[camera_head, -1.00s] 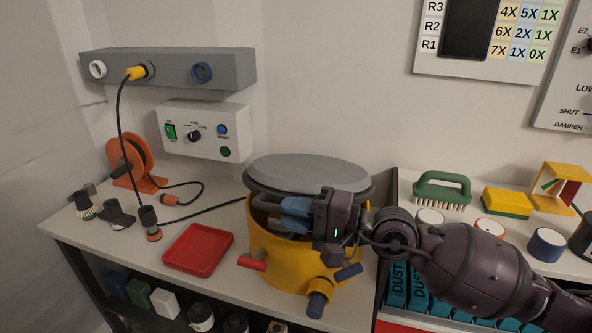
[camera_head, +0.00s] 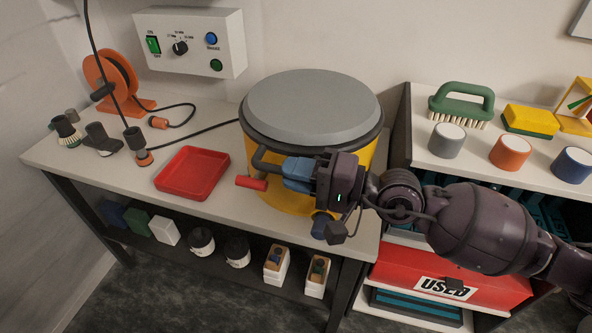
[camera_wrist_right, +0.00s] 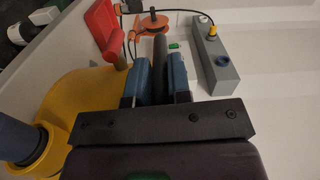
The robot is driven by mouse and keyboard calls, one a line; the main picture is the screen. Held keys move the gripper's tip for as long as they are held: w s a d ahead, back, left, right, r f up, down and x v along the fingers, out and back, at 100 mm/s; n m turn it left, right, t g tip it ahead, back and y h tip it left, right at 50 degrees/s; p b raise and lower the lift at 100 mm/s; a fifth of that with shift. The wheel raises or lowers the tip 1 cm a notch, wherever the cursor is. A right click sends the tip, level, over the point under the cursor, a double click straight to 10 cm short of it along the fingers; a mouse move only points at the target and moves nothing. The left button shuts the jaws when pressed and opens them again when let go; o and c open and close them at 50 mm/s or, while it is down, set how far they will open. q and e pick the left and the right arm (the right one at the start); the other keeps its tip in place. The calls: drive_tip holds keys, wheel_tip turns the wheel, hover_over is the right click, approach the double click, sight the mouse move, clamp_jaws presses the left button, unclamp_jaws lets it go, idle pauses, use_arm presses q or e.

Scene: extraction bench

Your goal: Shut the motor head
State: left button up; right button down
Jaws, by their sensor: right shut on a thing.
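The motor head (camera_head: 312,103) is a round grey cap with a dark rim. It sits low over the yellow drum (camera_head: 287,202), with no open gap visible from this side; my arm hides part of the front. My right gripper (camera_head: 284,172) is at the drum's front, its blue fingers shut on the dark bar handle (camera_head: 262,158) of the head. In the right wrist view the dark bar (camera_wrist_right: 160,62) stands between the two blue fingers. My left gripper is out of view.
A red tray (camera_head: 193,172) lies left of the drum, near a red-ended peg (camera_head: 250,183) on its side. An orange cable reel (camera_head: 112,78) and small nozzles stand further left. A shelf with a green brush (camera_head: 462,103) and several round pots is at right.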

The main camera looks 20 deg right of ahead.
drive_tip(key=c, duration=1.1)
unclamp_jaws()
drive_tip(key=shift+w+f, duration=0.1)
drive_tip(key=shift+f, duration=0.25)
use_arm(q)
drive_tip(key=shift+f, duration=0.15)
use_arm(e)
drive_tip(key=shift+r, duration=0.1)
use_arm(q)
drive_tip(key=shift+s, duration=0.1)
use_arm(e)
drive_tip(key=shift+d, duration=0.15)
drive_tip(key=shift+s+d, duration=0.2)
drive_tip(key=shift+s, duration=0.05)
use_arm(q)
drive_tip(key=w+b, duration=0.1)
drive_tip(key=b, duration=0.1)
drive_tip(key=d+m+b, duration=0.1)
drive_tip(key=b, duration=0.1)
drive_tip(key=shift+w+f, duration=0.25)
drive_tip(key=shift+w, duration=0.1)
use_arm(e)
drive_tip(key=v, duration=1)
drive_tip(key=shift+s, duration=0.1)
